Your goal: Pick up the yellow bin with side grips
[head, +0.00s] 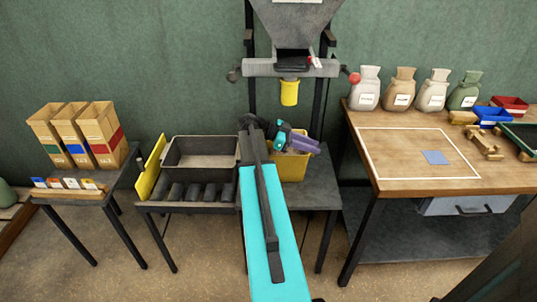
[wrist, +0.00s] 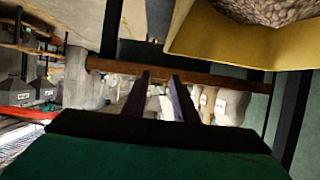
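The yellow bin (head: 291,172) stands on the dark bench below the hopper, partly hidden by my arm. In the wrist view the bin (wrist: 205,42) fills the upper right, with grey-brown grainy contents. Its side grips cannot be made out. My gripper (head: 307,143), with purple fingers, is at the bin's upper right part in the head view. In the wrist view my gripper (wrist: 160,78) has its two fingers apart with nothing between them. I cannot tell whether it touches the bin.
A hopper (head: 296,22) with a yellow spout (head: 289,93) hangs above the bin. A dark tray (head: 201,157) and a yellow board (head: 152,168) are to the left. A wooden table (head: 400,178) with sacks stands to the right.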

